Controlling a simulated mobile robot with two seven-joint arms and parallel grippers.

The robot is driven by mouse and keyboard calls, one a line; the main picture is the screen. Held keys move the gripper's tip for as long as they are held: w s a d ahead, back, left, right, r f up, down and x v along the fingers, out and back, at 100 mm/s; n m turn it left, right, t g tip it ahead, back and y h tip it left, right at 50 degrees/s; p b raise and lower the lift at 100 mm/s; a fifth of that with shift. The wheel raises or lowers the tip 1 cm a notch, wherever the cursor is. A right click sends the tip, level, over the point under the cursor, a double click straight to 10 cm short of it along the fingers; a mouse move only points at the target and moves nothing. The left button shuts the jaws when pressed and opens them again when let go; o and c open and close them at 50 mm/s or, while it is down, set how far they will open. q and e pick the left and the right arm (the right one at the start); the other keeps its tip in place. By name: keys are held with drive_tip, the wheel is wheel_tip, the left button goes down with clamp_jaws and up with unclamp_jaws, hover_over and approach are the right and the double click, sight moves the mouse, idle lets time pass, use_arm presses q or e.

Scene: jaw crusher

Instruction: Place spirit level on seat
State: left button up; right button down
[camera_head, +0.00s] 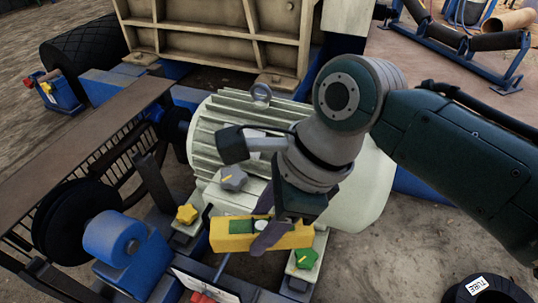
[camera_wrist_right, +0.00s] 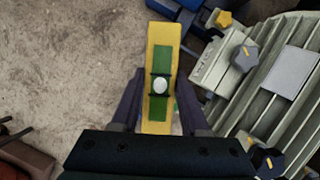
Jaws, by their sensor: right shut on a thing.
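The spirit level (camera_head: 222,238) is a yellow bar with green panels and a round white centre piece. It also shows in the right wrist view (camera_wrist_right: 163,40), where it runs lengthwise between the fingers. My right gripper (camera_head: 268,228) is shut on its middle and holds it in front of the pale green ribbed motor (camera_head: 215,120). In the right wrist view my right gripper (camera_wrist_right: 159,90) has a finger on each side of the level. I cannot tell which surface is the seat, or whether the level touches anything below. My left gripper is not in view.
A blue roller-like part (camera_head: 112,238) and a belt guard (camera_head: 80,145) are at left. Bare ground (camera_wrist_right: 70,60) shows beside the level.

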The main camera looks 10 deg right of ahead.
drive_tip(key=s+d+f+m+b, duration=0.1)
drive_tip(key=f+b, duration=0.5)
drive_tip(key=f, duration=0.3)
drive_tip(key=s+d+f+m+t+b, duration=0.1)
drive_tip(key=d+f+m+b, duration=0.1)
drive_tip(key=f+b, duration=0.5)
drive_tip(key=s+d+f+m+b, duration=0.1)
drive_tip(key=f+b, duration=0.6)
drive_tip(key=f, duration=0.6)
drive_tip(key=shift+d+f+m+t+h, duration=0.2)
drive_tip(key=shift+m+t+h, duration=0.2)
wheel_tip(320, 180, down, 5)
drive_tip(key=b, duration=0.5)
drive_tip(key=shift+r, duration=0.1)
drive_tip(key=c, duration=0.9)
unclamp_jaws()
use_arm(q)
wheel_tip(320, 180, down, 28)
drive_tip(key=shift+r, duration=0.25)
use_arm(e)
drive_tip(key=o, duration=0.5)
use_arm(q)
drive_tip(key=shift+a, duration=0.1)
